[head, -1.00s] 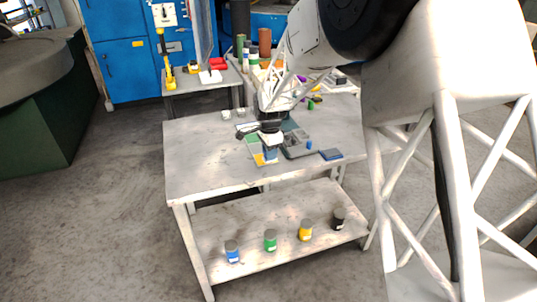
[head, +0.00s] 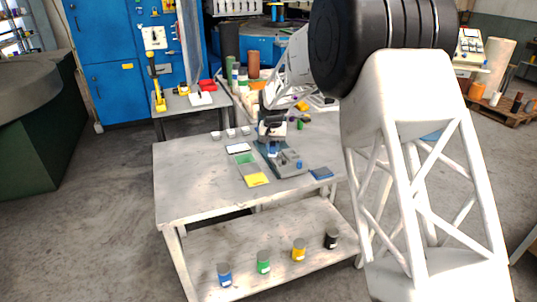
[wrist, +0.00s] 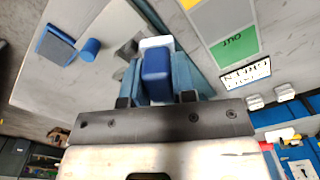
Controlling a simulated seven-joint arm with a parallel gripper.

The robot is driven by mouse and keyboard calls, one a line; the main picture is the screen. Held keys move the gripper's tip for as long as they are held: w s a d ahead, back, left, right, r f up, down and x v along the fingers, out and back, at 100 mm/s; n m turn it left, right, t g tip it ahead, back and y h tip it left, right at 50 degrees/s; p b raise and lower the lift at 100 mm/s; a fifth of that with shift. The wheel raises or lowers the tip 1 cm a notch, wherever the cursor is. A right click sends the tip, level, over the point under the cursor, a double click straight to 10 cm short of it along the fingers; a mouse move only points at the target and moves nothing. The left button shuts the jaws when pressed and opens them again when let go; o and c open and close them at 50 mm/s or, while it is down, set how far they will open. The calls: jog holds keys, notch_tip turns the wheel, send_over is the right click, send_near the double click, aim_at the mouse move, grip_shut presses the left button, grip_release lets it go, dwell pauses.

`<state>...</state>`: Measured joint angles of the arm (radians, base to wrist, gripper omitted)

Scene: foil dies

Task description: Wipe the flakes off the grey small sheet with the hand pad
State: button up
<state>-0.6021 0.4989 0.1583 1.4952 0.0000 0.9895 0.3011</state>
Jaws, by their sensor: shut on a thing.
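My gripper (head: 271,138) is shut on a blue block (wrist: 157,75) with a white part beyond it, apparently the hand pad. In the head view the block (head: 272,149) is over a dark teal fixture (head: 265,158) on the table. Teal surfaces show on both sides of it in the wrist view. I cannot tell whether the pad touches anything below. A grey metal surface (wrist: 118,35) lies left of the pad in the wrist view; I cannot tell whether it is the small grey sheet. No flakes can be made out.
A mat of green (head: 247,160), grey and yellow (head: 257,180) panels lies left of the fixture; its green panel reads "OUT". A blue knob (wrist: 90,48) and a blue square (head: 321,173) are to the fixture's right. The table's (head: 190,185) left part is clear.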

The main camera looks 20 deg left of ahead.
aim_at(280, 158)
jog(key=w+r+n, duration=0.1)
jog(key=w+n, duration=0.4)
jog(key=w, duration=0.1)
jog(key=shift+d+r+n, duration=0.3)
jog(key=shift+d, duration=0.05)
jog(key=shift+f, duration=0.25)
jog(key=shift+f, duration=2.8)
jog(key=shift+f, duration=0.5)
jog(key=shift+w+d, duration=0.25)
dwell(0.4)
jog(key=shift+s+a, duration=0.5)
jog(key=shift+s, duration=0.05)
dwell(0.5)
jog(key=shift+w+d, duration=0.5)
jog(key=shift+w, duration=0.05)
dwell(0.8)
jog(key=shift+s+a, duration=0.2)
